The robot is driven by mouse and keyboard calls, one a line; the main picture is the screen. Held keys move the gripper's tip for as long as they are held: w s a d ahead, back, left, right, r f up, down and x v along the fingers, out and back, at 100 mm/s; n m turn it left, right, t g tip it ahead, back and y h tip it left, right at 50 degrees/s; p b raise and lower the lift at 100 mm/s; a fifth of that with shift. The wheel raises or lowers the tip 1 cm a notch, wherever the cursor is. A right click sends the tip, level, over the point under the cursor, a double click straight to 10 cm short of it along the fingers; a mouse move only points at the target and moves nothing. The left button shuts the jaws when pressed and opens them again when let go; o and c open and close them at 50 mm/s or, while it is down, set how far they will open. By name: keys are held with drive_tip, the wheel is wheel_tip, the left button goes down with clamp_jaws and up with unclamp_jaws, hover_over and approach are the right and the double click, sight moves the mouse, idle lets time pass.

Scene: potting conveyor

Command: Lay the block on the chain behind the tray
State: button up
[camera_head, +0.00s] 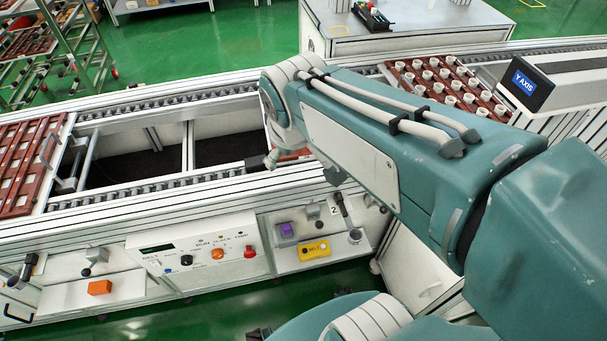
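The chain (150,187) is the conveyor's near roller chain, running along the front rail. A red-brown tray (46,150) with pale cells lies across the conveyor at the left. Another red-brown tray (482,112) holding several white pots sits at the right, partly behind my arm. An orange block (99,287) lies on a small white shelf at the lower left. My arm crosses from the right, its wrist over the conveyor. Below the wrist, a small reddish-brown piece and a dark part show at the chain. I cannot tell whether they belong to my gripper or something it holds.
A control panel (197,252) with knobs fronts the conveyor. A black-screened Y AXIS box (526,84) stands at the right. The conveyor between left tray and arm is open.

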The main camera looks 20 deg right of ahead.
drive_tip(key=s+m+y, duration=0.1)
drive_tip(key=s+m, duration=0.3)
drive_tip(key=s, duration=0.4)
drive_tip(key=shift+s+a+t, duration=0.25)
drive_tip(key=shift+s+t, duration=0.05)
drive_tip(key=shift+t, duration=0.1)
idle(0.6)
